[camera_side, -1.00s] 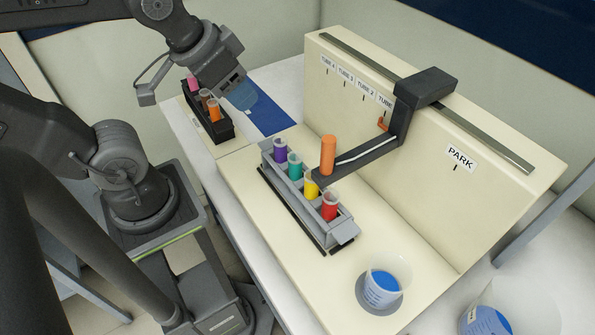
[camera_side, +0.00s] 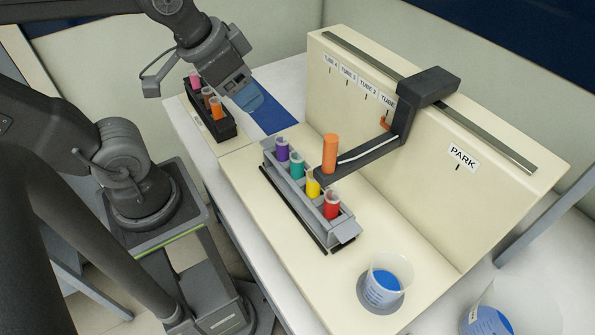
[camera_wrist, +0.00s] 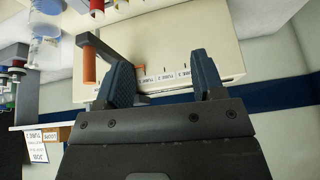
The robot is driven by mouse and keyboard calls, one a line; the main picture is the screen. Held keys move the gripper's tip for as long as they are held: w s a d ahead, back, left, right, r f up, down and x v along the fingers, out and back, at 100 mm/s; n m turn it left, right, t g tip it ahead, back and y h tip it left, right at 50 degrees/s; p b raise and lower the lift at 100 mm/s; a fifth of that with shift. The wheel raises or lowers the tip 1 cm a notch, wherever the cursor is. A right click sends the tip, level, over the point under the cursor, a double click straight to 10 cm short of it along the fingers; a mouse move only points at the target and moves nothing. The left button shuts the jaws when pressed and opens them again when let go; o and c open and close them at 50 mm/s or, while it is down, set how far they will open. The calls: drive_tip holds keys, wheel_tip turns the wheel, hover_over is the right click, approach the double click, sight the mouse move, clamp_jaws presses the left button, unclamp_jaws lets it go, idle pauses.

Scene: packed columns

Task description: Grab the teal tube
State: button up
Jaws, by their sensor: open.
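The teal tube (camera_side: 297,167) stands upright in the grey rack (camera_side: 345,231), between a purple tube (camera_side: 282,150) and a yellow tube (camera_side: 313,184). A red tube (camera_side: 332,205) fills the near end. My gripper (camera_side: 250,96) is open and empty, well above and to the far left of this rack, near the dark rack. In the wrist view its two blue fingers stand apart (camera_wrist: 162,76) with nothing between them. I cannot make out the teal tube in the wrist view.
An arm on a rail (camera_side: 408,112) reaches over beside the rack, with an orange cylinder (camera_side: 330,153) at its end, close to the teal and yellow tubes. A dark rack (camera_side: 217,133) holds pink, brown and orange tubes. A beaker of blue liquid (camera_side: 383,283) stands at the front.

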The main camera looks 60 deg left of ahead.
drive_tip(key=w+d+f+m+g, duration=0.1)
drive_tip(key=w+f+m+g, duration=0.3)
drive_tip(key=m, duration=0.6)
drive_tip(key=m+g, duration=0.1)
drive_tip(key=m, duration=0.8)
hover_over(297, 155)
wheel_tip(297, 155, down, 3)
drive_tip(key=f, duration=0.8)
drive_tip(key=shift+s+d, duration=0.1)
drive_tip(key=shift+d, duration=0.15)
drive_tip(key=shift+a+f, duration=0.2)
drive_tip(key=shift+f, duration=2.4)
drive_tip(key=shift+c, duration=0.3)
drive_tip(key=c, duration=0.9)
